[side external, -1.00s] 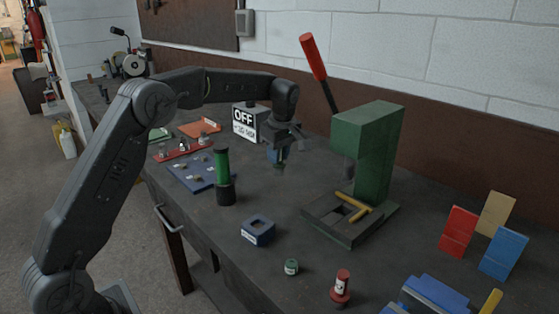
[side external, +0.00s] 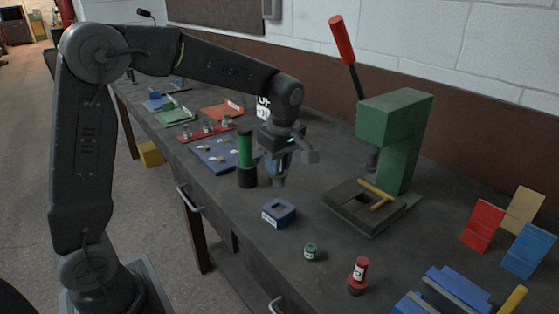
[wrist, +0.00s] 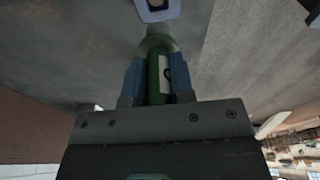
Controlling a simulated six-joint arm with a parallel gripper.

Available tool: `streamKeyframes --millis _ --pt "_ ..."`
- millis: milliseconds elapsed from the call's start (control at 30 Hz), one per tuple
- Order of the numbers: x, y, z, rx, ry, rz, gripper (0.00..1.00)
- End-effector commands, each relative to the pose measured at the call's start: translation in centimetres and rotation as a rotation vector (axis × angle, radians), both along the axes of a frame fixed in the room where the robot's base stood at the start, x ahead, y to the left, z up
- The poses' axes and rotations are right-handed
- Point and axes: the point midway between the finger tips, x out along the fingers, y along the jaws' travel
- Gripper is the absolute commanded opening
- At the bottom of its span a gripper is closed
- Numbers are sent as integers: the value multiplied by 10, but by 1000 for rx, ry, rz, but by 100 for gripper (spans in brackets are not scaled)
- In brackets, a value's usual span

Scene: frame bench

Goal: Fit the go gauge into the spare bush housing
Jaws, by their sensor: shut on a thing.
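My gripper (side external: 277,172) is shut on a green cylinder with a white label, which I take to be the go gauge (wrist: 158,75). In the wrist view it stands between the two blue fingers (wrist: 157,80), and its lower end shows below the fingers in the side view (side external: 279,183). The spare bush housing appears to be the blue block with a square opening and white label (side external: 279,213). It sits on the bench just in front of and below my gripper, apart from the gauge. Part of it shows at the top of the wrist view (wrist: 157,10).
A tall green-and-black cylinder (side external: 246,160) stands close left of my gripper. A green press (side external: 395,140) with a red-handled lever is to the right. A small green cylinder (side external: 311,252) and a red plug (side external: 359,272) stand in front. Blue blocks (side external: 445,290) lie at lower right.

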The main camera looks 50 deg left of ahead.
Motion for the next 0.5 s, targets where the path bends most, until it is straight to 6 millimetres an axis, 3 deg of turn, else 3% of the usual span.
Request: streamKeyframes --millis 167,500 --pt "0 0 -6 0 2 0 0" --pt "0 0 -35 0 2 0 0"
